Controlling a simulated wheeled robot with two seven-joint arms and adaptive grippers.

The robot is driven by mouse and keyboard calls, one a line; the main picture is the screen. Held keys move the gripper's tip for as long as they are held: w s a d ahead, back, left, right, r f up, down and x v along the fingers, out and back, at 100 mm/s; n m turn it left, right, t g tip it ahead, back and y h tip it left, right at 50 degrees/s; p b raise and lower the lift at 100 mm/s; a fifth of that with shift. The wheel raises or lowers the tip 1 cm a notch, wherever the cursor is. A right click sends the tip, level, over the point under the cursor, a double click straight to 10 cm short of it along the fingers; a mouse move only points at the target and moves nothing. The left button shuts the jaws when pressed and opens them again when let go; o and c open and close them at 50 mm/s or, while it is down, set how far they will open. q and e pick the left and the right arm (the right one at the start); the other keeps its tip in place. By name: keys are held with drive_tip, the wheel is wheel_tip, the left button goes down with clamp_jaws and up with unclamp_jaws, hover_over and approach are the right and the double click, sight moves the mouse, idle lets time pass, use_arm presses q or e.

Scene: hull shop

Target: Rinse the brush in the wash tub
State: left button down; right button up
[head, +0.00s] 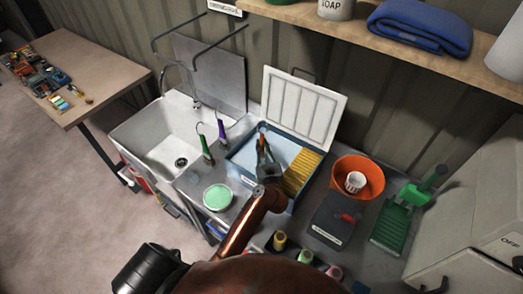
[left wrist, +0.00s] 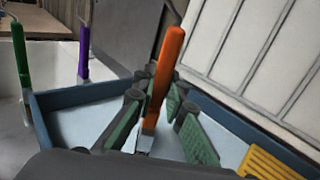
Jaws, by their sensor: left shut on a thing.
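The wash tub (head: 237,142) is a blue box with a pale, water-like inside, its white lid (head: 306,108) open behind it. A yellow ribbed grid (head: 301,172) fills its right side. My left gripper (head: 264,148) is over the tub, shut on a brush with an orange handle (head: 262,127). In the left wrist view the handle (left wrist: 168,62) stands nearly upright between the green-padded fingers (left wrist: 155,120), above the pale inside of the tub (left wrist: 85,122). The bristles are hidden, so I cannot tell whether they touch the water. My right gripper is not in view.
A green-handled brush (head: 207,150) and a purple-handled one (head: 222,131) hang left of the tub by the white sink (head: 150,138). A dish of pale green stuff (head: 217,197) stands in front. An orange bowl (head: 372,170) and green tray (head: 391,228) are to the right.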

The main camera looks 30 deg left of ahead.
use_arm(q)
drive_tip(key=shift+a+r+p, duration=0.2)
drive_tip(key=shift+r+p, duration=2.85)
drive_tip(key=shift+r, duration=0.7)
drive_tip(key=shift+r+p, duration=0.9)
drive_tip(key=shift+r, duration=0.1)
